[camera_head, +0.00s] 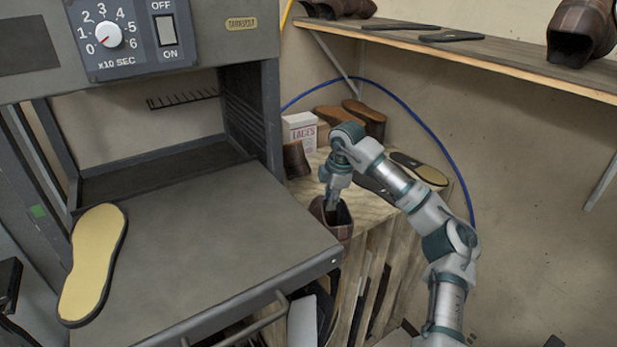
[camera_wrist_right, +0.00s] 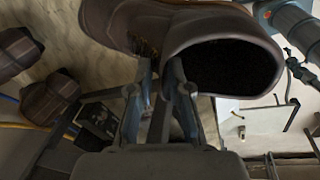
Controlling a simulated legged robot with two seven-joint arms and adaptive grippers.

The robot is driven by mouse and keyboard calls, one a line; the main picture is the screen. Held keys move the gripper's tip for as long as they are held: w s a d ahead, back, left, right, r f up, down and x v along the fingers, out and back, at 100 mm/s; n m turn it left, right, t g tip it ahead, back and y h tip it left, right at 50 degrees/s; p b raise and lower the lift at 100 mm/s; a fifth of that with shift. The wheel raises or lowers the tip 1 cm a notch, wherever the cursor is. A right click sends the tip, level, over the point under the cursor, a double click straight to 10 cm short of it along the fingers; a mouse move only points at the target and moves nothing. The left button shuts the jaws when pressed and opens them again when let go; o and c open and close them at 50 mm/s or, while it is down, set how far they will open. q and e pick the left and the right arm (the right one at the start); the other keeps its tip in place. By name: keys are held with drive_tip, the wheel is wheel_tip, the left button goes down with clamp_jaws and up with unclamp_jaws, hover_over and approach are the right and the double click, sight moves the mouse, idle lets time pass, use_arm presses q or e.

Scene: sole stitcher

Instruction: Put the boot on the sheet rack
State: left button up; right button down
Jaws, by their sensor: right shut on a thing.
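My right gripper (camera_head: 331,200) points down, shut on the collar of a brown boot (camera_head: 337,222). In the right wrist view, the fingers (camera_wrist_right: 162,82) pinch the rim of the boot (camera_wrist_right: 190,35), with its dark opening to the right. The sheet rack (camera_head: 385,215) is a pale wooden unit with upright slats, right of the machine. In the head view the boot is at the rack's left front, above or against its top edge; whether it touches is unclear. My left gripper is not seen.
The grey machine table (camera_head: 215,225) lies close left of the boot, with a cream sole (camera_head: 93,262) at its left side. A white box (camera_head: 300,132), other footwear (camera_head: 365,118) and another sole (camera_head: 418,168) occupy the rack top. A wall shelf (camera_head: 480,55) hangs above.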

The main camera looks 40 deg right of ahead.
drive_tip(key=p, duration=0.3)
hover_over(319, 202)
drive_tip(key=d, duration=0.1)
drive_tip(key=shift+s+f, duration=0.2)
drive_tip(key=shift+f, duration=0.45)
drive_tip(key=shift+w, duration=0.25)
drive_tip(key=shift+w+a+r, duration=0.1)
drive_tip(key=shift+a, duration=0.3)
drive_tip(key=w+p, duration=0.1)
drive_tip(key=w+f+p, duration=0.1)
drive_tip(key=shift+w+d+f+p, duration=0.25)
drive_tip(key=shift+w+d+p, duration=0.05)
drive_tip(key=shift+w+p, duration=0.1)
drive_tip(key=c, duration=1.3)
unclamp_jaws()
drive_tip(key=shift+a, duration=0.15)
drive_tip(key=shift+c, duration=0.2)
drive_tip(key=shift+o, duration=1.2)
drive_tip(key=shift+w+a, duration=0.15)
drive_tip(key=shift+a, duration=0.05)
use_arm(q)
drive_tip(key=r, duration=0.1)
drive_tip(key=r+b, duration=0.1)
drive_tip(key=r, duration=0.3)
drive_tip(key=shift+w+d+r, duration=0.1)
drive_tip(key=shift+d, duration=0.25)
use_arm(e)
wheel_tip(319, 202, up, 12)
drive_tip(key=s, duration=0.2)
drive_tip(key=shift+a, duration=0.4)
